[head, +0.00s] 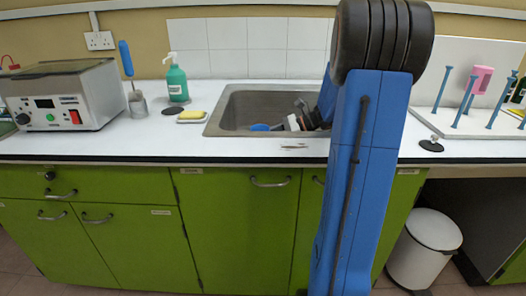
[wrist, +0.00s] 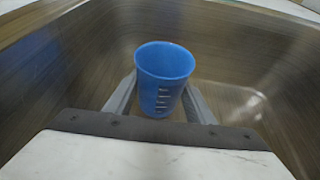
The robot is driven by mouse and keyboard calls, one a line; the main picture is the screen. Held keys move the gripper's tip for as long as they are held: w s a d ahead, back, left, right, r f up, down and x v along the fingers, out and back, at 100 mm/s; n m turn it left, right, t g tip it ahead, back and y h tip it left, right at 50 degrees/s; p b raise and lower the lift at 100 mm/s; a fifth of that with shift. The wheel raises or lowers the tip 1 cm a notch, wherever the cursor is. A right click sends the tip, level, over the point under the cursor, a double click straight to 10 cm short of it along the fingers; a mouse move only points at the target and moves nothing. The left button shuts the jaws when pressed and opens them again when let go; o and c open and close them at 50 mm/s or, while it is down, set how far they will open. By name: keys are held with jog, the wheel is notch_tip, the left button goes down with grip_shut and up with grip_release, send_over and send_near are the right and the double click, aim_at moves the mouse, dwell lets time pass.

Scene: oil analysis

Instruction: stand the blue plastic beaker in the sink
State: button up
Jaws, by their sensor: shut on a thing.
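The sink (head: 225,113) is a steel basin set in the white worktop. In the head view a small blue part of the beaker (head: 260,127) shows low in the basin beside my gripper (head: 284,126). My arm hides the right part of the sink.
Left of the sink are a yellow sponge on a dish (head: 191,116), a green soap bottle (head: 176,80), a brush in a holder (head: 137,103) and a grey instrument (head: 66,97). A pegged drying rack (head: 490,126) stands at the right. A white bin (head: 425,250) is on the floor.

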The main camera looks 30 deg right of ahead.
jog(key=shift+f, duration=2.05)
jog(key=shift+f, duration=0.1)
jog(key=o, duration=1.1)
jog(key=shift+v, duration=3.8)
jog(key=shift+w, duration=0.1)
